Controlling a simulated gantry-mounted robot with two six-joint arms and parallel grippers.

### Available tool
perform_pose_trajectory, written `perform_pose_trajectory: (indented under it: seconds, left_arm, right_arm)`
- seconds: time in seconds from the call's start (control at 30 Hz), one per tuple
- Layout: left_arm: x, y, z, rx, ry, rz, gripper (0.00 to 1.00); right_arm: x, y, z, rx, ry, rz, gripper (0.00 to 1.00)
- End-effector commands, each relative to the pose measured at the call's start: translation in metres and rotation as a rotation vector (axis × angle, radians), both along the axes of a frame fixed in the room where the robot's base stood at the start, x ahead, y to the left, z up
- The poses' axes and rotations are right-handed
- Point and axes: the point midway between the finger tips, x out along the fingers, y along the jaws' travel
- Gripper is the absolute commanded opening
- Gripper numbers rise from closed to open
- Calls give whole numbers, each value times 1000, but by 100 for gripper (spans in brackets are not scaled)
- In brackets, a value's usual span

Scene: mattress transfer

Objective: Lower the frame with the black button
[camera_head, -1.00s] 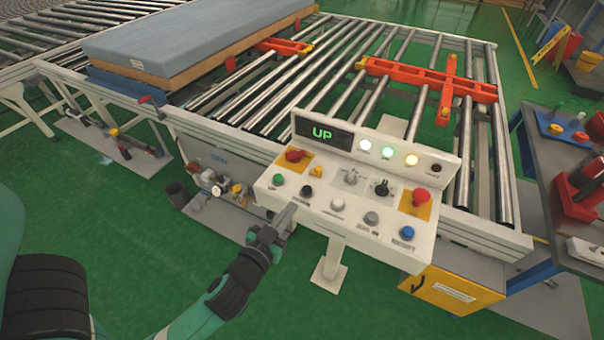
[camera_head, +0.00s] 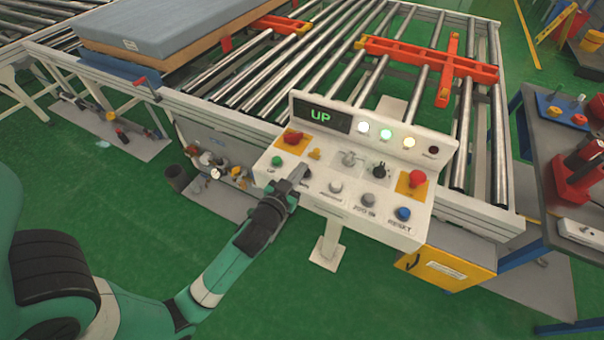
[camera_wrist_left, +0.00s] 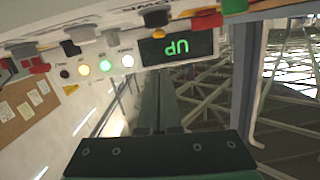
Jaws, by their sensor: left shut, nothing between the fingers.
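The white control panel (camera_head: 330,208) stands in front of the roller conveyor, its display (camera_head: 321,115) reading green "UP". My left gripper (camera_head: 299,173) is shut and empty, its tip over the button row between the green button (camera_head: 277,160) and the white button (camera_head: 335,187). The black button there is mostly hidden by the fingers; I cannot tell whether they touch it. In the left wrist view the closed fingers (camera_wrist_left: 158,102) point toward the panel, and the "UP" display (camera_wrist_left: 176,47) appears upside down. My right gripper is not in view.
A grey-blue mattress (camera_head: 170,28) lies on the conveyor at upper left. Orange-red cross pieces (camera_head: 430,60) sit among the rollers (camera_head: 330,60). The panel also has a blue button (camera_head: 403,213) and a red button on yellow (camera_head: 417,178). A side table (camera_head: 555,150) stands right.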

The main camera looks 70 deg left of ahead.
Motion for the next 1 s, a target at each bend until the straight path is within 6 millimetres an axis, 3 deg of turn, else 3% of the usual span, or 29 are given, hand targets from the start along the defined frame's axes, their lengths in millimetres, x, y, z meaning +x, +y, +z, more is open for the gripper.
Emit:
perform_pose_trajectory:
  seconds: [0.07,0.13,0.3,0.7,1.0]
  left_arm:
    - [13,12,-3,1,-2,2,0]
    - [13,13,-21,0,4,1,0]
    - [13,15,-39,0,3,0,0]
    - [13,15,-43,1,1,-1,0]
    - [13,15,-64,0,0,-1,0]
  right_arm:
    - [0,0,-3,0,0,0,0]
    - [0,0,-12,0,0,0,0]
    - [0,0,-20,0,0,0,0]
    - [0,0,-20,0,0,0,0]
    - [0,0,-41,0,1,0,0]
